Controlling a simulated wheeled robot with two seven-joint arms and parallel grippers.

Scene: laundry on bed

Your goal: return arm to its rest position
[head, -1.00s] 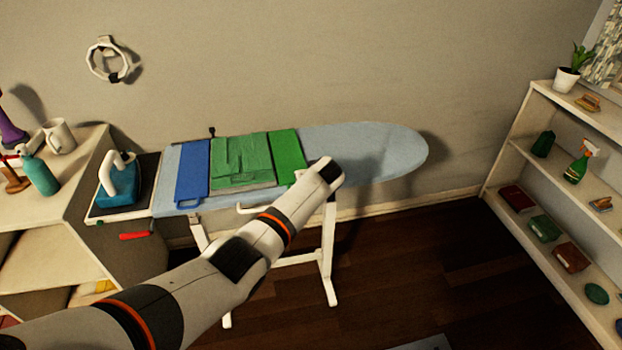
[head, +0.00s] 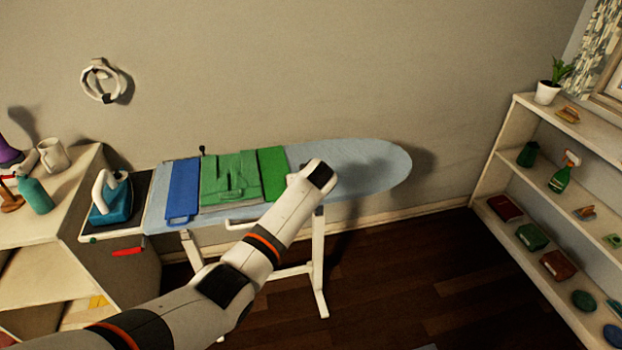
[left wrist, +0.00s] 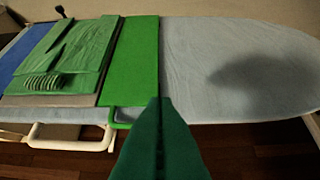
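My left arm (head: 270,240) reaches in from the lower left in the head view, its wrist end in front of the ironing board (head: 360,165). Its fingers are hidden in that view. In the left wrist view my left gripper (left wrist: 160,108) is a dark green tapered shape with its fingers together on a middle seam. Nothing shows held. It points at the board's near edge, by a bright green panel (left wrist: 135,50). A rumpled green cloth (head: 225,185) lies on the board, left of that panel, and a blue panel (head: 183,190) lies left of the cloth. My right gripper is not in view.
A teal iron (head: 112,205) stands on a dark pad at the board's left end. A cabinet (head: 30,225) at the left bears a mug (head: 53,155) and a teal bottle (head: 36,195). A shelf unit (head: 505,150) stands at the right. Dark wooden floor (head: 420,265) between is clear.

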